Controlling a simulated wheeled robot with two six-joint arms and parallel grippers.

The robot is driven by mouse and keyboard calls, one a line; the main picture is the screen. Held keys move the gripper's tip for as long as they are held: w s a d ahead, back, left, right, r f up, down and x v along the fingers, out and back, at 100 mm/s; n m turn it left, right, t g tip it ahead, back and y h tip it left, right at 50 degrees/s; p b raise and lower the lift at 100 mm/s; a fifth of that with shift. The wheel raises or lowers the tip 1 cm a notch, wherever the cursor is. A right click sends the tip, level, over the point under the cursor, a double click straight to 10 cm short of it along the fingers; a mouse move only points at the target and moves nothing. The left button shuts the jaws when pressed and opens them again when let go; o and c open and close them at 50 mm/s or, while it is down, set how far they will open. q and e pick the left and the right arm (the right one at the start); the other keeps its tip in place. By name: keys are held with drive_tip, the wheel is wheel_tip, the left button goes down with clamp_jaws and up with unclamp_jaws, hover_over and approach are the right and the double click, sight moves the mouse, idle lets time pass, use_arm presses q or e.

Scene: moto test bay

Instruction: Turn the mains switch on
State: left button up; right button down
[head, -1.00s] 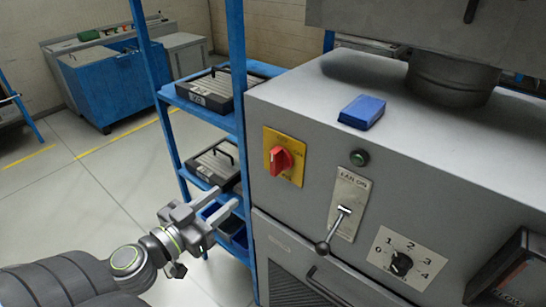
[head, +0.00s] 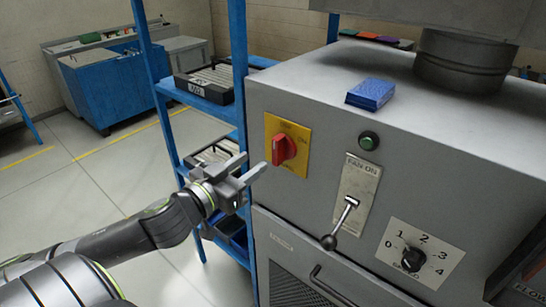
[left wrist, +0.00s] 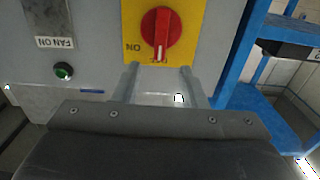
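The mains switch is a red rotary knob (head: 284,149) on a yellow plate (head: 299,132) at the left of the grey cabinet's front. It also shows in the left wrist view as a red knob (left wrist: 161,32), its white mark lying along the knob's vertical grip, with "ON" printed on the plate to its left. My left gripper (head: 252,166) is open and empty, just left of and below the knob in the head view. In the left wrist view its two fingers (left wrist: 158,72) point toward the knob, apart from each other. My right gripper is not in view.
The grey cabinet (head: 330,90) also bears a green button (head: 369,140), a fan lever (head: 340,222), a numbered dial (head: 412,259) and a blue box (head: 371,93) on top. A blue shelf rack (head: 242,60) with trays stands close on the left.

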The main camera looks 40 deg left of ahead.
sight(274, 147)
use_arm(q)
drive_tip(key=w, duration=0.8)
drive_tip(key=shift+w+d, duration=0.25)
drive_tip(key=shift+d, duration=0.1)
clamp_jaws()
